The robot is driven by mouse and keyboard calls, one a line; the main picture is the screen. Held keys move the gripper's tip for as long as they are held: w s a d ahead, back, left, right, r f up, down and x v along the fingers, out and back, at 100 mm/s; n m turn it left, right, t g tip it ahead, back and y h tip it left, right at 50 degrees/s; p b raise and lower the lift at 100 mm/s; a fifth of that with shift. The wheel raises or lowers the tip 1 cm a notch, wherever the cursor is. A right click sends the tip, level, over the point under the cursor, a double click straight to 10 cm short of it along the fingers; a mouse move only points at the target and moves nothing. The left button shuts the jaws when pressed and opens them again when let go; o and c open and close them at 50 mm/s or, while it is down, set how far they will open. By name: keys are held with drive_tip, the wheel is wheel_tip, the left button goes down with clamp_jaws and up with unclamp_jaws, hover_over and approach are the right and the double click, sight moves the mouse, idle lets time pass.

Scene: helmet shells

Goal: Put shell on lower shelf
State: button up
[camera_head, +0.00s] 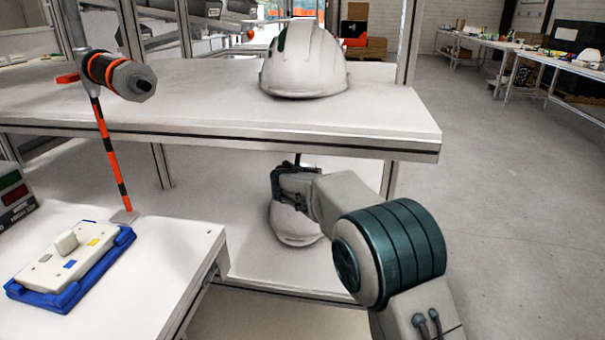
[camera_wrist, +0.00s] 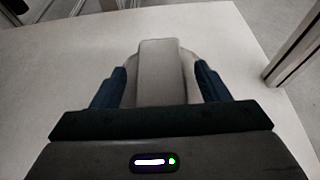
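A white helmet shell (camera_head: 297,228) is at the lower shelf (camera_head: 240,262), under the upper board. My gripper (camera_head: 296,190) is over it from above, and the wrist hides part of its right side. In the wrist view the shell (camera_wrist: 160,70) shows its raised middle ridge between the two dark blue fingers of my gripper (camera_wrist: 160,88). The fingers lie against its sides, so my gripper looks shut on it. The shell looks upright and low over or on the shelf surface; I cannot tell whether it bears its full weight there.
Another white helmet (camera_head: 303,62) stands on the upper shelf (camera_head: 190,100), whose front edge is close above my wrist. A shelf post (camera_wrist: 293,50) is at the right. A side table (camera_head: 180,250) with a blue-and-white device (camera_head: 70,264) stands left. The lower shelf around the shell looks clear.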

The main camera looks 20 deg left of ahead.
drive_tip(key=shift+s+r, duration=0.25)
drive_tip(key=p+v, duration=0.1)
drive_tip(key=v, duration=0.6)
drive_tip(key=shift+d, duration=0.1)
